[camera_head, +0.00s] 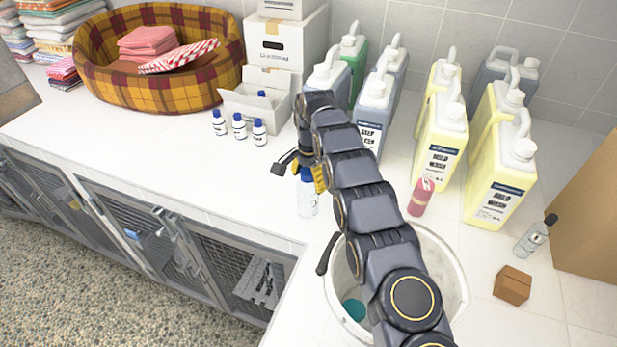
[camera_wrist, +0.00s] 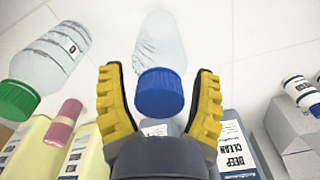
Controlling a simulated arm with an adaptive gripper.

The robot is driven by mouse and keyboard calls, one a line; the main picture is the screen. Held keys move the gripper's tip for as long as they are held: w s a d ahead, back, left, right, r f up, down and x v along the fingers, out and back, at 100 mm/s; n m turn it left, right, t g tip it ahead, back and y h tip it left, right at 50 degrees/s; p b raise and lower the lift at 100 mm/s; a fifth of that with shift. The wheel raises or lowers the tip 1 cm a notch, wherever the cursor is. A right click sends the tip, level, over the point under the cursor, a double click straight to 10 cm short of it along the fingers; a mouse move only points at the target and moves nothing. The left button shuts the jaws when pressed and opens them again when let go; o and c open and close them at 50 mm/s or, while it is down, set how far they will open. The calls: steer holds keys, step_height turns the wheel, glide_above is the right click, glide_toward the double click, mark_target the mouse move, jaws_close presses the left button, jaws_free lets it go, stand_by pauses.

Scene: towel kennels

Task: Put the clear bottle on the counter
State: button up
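A clear bottle with a blue cap (camera_head: 308,205) stands upright on the white counter (camera_head: 190,165), near its front edge. In the wrist view its blue cap (camera_wrist: 160,92) lies between my yellow fingers, with a small gap on each side, and its clear body (camera_wrist: 162,40) shows beyond. My gripper (camera_wrist: 160,100) is open around the cap. In the head view my gripper (camera_head: 308,176) is just above the bottle, partly hidden by my arm. Another clear bottle with a green cap (camera_wrist: 50,60) is at left in the wrist view.
A white bucket (camera_head: 452,262) stands at the front right, partly behind my arm. A pink bottle (camera_head: 420,197), yellow jugs (camera_head: 440,140) and grey-blue jugs (camera_head: 372,115) stand beyond. Small white bottles (camera_head: 239,127) stand left.

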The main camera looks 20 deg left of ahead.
step_height(320, 180, up, 10)
steer(key=shift+r, duration=1.1)
